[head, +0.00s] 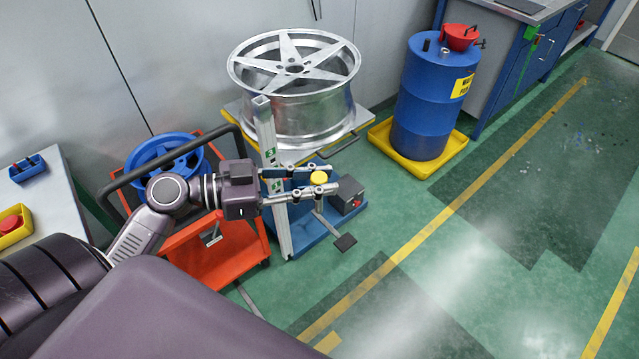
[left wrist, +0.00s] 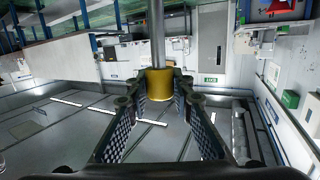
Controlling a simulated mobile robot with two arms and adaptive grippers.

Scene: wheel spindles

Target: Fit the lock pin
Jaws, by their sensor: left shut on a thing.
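My left gripper (head: 322,181) is shut on the lock pin's yellow head (head: 318,178). In the left wrist view the yellow head (left wrist: 159,84) sits between the two fingertips (left wrist: 160,92), and a plain grey rod (left wrist: 158,35) runs from it away to the top of the picture. The gripper is held above a blue machine base (head: 310,228), just right of a pale upright post (head: 270,185). I cannot make out a hole for the pin. My right gripper is not in view.
A large silver wheel (head: 300,115) lies on a yellow-edged platform (head: 335,138) behind. A blue wheel (head: 165,155) is on an orange cart (head: 205,235) at left. A blue drum (head: 432,100) stands in a yellow tray (head: 418,158). The green floor to the right is clear.

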